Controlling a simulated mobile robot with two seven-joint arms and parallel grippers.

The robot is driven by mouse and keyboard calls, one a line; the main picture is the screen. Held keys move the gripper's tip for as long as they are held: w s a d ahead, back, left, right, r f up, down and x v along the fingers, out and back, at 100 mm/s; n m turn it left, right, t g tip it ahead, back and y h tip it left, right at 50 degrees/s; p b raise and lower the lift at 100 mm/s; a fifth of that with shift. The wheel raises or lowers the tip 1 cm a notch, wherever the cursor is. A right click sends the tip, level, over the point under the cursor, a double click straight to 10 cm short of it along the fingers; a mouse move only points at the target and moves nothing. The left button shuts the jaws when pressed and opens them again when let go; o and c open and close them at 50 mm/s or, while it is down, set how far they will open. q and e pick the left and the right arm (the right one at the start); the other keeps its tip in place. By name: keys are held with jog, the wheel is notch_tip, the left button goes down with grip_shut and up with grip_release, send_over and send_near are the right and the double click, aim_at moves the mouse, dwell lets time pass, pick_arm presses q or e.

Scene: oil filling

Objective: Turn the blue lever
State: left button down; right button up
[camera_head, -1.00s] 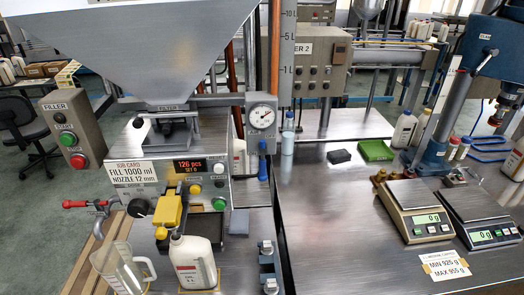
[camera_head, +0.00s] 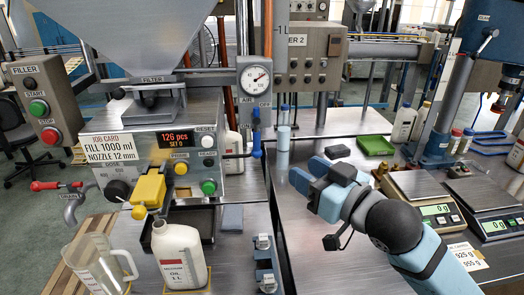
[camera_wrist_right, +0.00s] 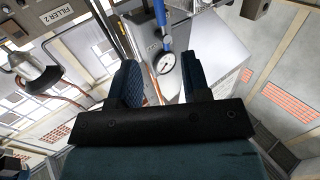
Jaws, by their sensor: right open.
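The blue lever (camera_head: 257,146) is on the air line below the round gauge, at the right side of the filler, in the head view. A blue part of this air line also shows in the wrist view (camera_wrist_right: 162,22), beyond the fingers. My right gripper (camera_head: 308,173) is open and empty, to the right of the lever and apart from it, with its fingers toward the filler. In the wrist view its two fingers (camera_wrist_right: 162,82) stand apart with the gauge (camera_wrist_right: 165,63) seen between them. My left gripper is not in view.
A white oil bottle (camera_head: 180,255) and a clear jug (camera_head: 95,265) stand in front of the filler. A bluish bottle (camera_head: 283,150) stands behind my right gripper. Scales (camera_head: 430,195) and a green tray (camera_head: 373,146) are to the right. A metal fixture (camera_head: 264,262) lies at the bench edge.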

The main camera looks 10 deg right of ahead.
aim_at(259, 143)
jog(key=p+x, duration=0.1)
jog(key=x, duration=1.2)
jog(key=shift+w, duration=0.15)
grip_shut()
